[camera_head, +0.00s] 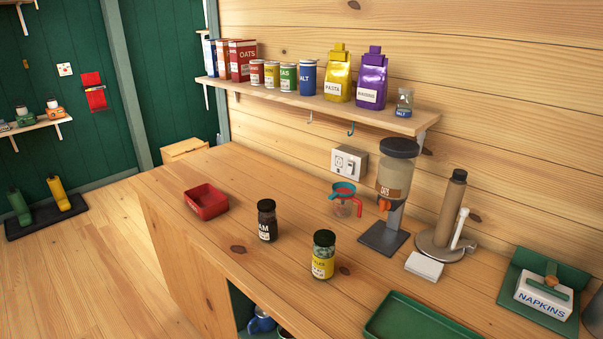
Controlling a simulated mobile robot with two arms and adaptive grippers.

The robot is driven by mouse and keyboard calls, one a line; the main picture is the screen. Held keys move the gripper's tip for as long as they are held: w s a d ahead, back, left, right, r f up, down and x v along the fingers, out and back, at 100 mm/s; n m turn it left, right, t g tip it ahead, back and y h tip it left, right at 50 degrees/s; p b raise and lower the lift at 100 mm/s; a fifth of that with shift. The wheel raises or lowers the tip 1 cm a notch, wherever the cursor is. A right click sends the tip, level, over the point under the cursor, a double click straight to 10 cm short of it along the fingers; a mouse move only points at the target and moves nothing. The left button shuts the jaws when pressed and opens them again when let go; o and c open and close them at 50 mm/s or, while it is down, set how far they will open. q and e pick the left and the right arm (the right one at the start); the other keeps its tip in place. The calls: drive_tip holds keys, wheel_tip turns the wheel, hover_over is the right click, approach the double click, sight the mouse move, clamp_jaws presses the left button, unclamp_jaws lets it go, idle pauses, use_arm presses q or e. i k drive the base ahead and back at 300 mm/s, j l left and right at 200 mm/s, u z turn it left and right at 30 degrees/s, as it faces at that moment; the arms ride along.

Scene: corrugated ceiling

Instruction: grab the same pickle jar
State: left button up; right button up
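The pickle jar (323,256) stands upright on the wooden counter (225,245), with a dark green lid, a yellow label and greenish contents. A darker jar (267,221) with a black lid and a label ending in "AM" stands upright to its left, a short gap away. Neither of my grippers shows in the head view.
A red tray (206,201) lies left of the jars, and a green tray (418,318) lies to the right at the front edge. A dispenser (394,185), a measuring cup (345,199) and a paper roll holder (447,220) stand behind. A loaded shelf (300,98) overhangs the back.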

sight(323, 262)
drive_tip(key=z, duration=0.7)
drive_tip(key=i+j+z, duration=0.15)
drive_tip(key=j+z, duration=0.55)
drive_tip(key=z, duration=0.15)
drive_tip(key=i+j+z, duration=0.1)
drive_tip(key=j+z, duration=0.75)
drive_tip(key=k+l, duration=0.05)
drive_tip(key=l, duration=0.05)
